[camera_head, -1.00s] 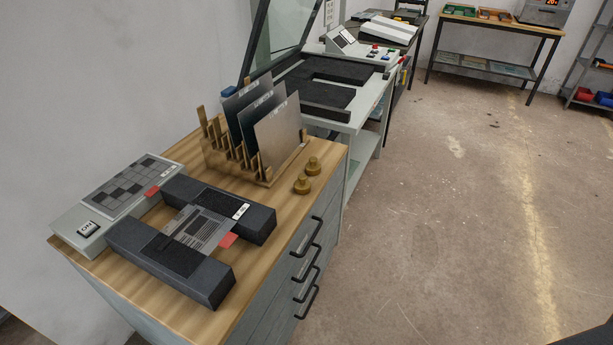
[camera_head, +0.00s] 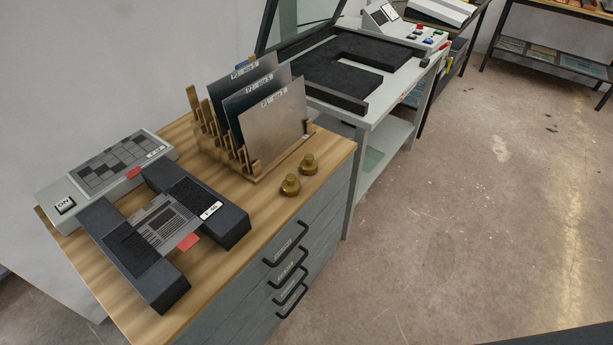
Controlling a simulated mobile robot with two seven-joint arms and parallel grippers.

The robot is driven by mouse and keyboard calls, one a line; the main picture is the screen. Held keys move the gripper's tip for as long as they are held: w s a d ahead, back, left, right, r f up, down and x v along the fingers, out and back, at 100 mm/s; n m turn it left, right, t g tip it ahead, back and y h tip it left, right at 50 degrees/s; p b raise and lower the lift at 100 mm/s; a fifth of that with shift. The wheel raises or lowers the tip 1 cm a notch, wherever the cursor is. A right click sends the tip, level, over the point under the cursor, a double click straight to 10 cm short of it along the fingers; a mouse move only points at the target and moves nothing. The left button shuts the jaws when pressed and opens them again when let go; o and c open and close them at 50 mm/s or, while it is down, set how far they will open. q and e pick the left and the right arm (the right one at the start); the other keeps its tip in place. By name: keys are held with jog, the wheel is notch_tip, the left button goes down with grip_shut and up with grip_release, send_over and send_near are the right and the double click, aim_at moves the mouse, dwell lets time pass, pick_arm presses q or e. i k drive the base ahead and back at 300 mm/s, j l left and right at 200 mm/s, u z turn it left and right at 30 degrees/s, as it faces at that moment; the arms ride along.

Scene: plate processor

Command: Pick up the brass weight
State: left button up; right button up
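Two brass weights stand upright on the wooden top of the drawer cabinet, near its right edge. The nearer brass weight (camera_head: 290,185) and the farther brass weight (camera_head: 309,164) are close together, each with a knob on a round base. They sit just in front of the plate rack. Neither of my grippers is in view, and nothing touches the weights.
A wooden rack (camera_head: 271,174) holds several upright plates. A black cradle (camera_head: 220,212) with a patterned plate (camera_head: 164,226) and a control box (camera_head: 64,206) stand nearer on the cabinet (camera_head: 185,280). A table with a black-framed unit (camera_head: 345,101) is behind.

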aim_at(290, 186)
jog(key=i+l, duration=0.15)
jog(key=l, duration=0.2)
jog(key=i+l, duration=0.15)
jog(key=l, duration=0.25)
jog(key=i+l, duration=0.15)
jog(key=l, duration=0.2)
jog(key=i+l, duration=0.15)
jog(key=l, duration=0.25)
